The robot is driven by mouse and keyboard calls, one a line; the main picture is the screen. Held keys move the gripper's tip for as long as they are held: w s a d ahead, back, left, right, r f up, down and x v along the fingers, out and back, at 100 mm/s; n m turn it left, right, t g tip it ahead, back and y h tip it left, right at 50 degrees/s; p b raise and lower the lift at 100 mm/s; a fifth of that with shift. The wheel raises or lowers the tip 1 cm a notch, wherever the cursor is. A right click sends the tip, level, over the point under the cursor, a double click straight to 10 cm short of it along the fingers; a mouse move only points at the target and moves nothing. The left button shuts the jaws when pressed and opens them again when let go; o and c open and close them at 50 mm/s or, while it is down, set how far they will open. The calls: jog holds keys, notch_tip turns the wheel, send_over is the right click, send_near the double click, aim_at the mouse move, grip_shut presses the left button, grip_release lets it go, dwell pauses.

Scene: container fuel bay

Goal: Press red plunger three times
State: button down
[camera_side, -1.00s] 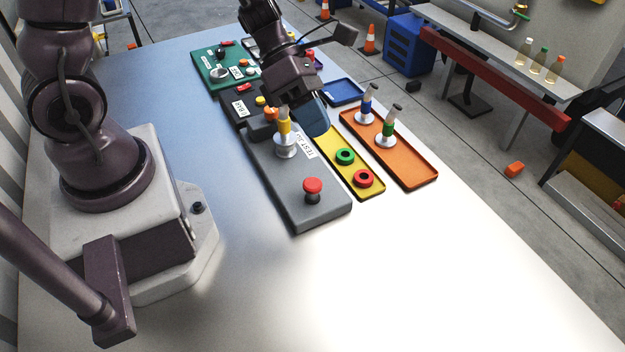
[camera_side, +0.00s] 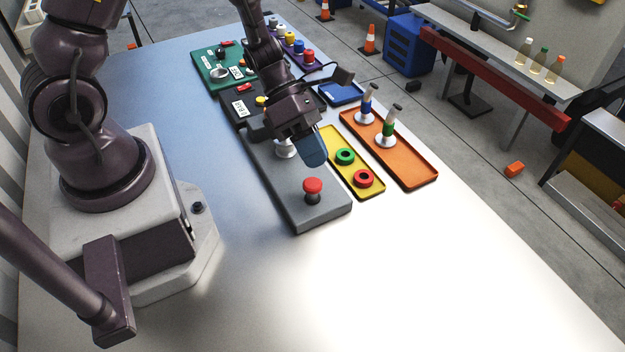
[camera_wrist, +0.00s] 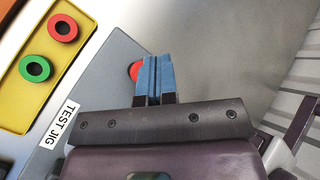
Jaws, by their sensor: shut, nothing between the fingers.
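The red plunger (camera_side: 313,186) is a red mushroom button on a dark stem, upright at the near end of the grey test jig (camera_side: 308,214). In the wrist view the red plunger (camera_wrist: 134,71) shows as a red edge, partly hidden behind my fingers. My gripper (camera_side: 312,153) has blue fingertips and is shut with nothing in it. It hangs above the jig, behind and higher than the plunger, apart from it. In the wrist view the shut blue fingers (camera_wrist: 154,78) point toward the plunger. The jig's label (camera_wrist: 59,124) reads TEST JIG.
A yellow tray (camera_side: 372,190) with a green ring (camera_side: 345,156) and a red ring (camera_side: 363,178) lies beside the jig. An orange tray (camera_side: 420,180) holds two upright plungers. A silver-based post (camera_side: 285,150) on the jig is mostly hidden by my gripper. The near table is clear.

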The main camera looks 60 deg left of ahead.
aim_at(317, 183)
jog(key=shift+f, duration=1.3)
jog(key=shift+f, duration=0.1)
dwell(1.0)
jog(key=shift+f, duration=0.3)
jog(key=shift+f, duration=1.35)
dwell(1.1)
jog(key=shift+r, duration=1.8)
jog(key=shift+r, duration=2.5)
